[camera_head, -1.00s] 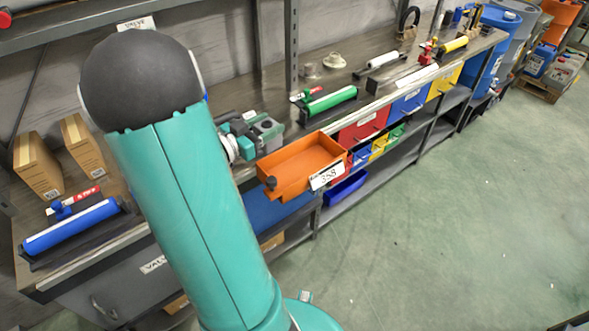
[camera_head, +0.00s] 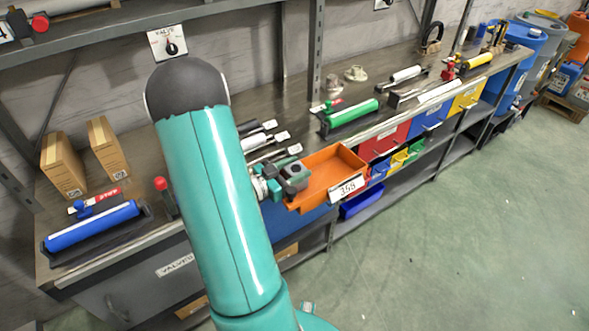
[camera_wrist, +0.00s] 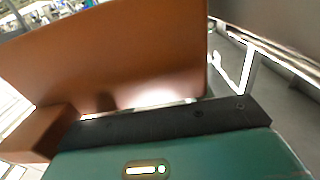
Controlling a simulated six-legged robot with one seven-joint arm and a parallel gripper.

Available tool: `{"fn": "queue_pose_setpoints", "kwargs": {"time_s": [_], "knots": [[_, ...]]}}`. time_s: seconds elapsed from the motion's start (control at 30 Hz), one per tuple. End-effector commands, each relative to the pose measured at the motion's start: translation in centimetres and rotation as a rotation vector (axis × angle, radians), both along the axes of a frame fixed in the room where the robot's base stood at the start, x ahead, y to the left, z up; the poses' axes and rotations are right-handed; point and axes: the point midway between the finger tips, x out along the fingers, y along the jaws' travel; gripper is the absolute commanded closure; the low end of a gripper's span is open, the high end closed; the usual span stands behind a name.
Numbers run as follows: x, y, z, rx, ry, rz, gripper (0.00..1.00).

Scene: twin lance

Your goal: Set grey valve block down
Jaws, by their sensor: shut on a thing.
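My gripper (camera_head: 289,181) is teal and dark, shut on the grey valve block (camera_head: 295,173). The block shows as a small grey cube with a dark round spot on top. In the head view it overlaps the left end of the orange tray (camera_head: 340,162), which carries a tag reading 358. I cannot tell whether the block touches the tray. The fingertips are partly hidden by the block and the gripper body. In the wrist view an orange wall (camera_wrist: 120,50) stands close in front of my teal gripper body; the block cannot be made out there.
The tray juts out from the workbench (camera_head: 290,101) front. A green roller (camera_head: 350,113) lies further right, and a blue roller (camera_head: 92,226) and cardboard boxes (camera_head: 108,150) stand left.

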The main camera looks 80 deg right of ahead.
Motion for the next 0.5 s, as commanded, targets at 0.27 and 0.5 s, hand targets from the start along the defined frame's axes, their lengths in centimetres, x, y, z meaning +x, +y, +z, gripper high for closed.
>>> {"fn": "queue_pose_setpoints", "kwargs": {"time_s": [0.27, 0.5], "knots": [[0.23, 0.01, -0.12, -0.002, -0.001, 0.0, 0.79], [0.2, 0.01, -0.39, -0.001, -0.002, 0.0, 0.27]]}}
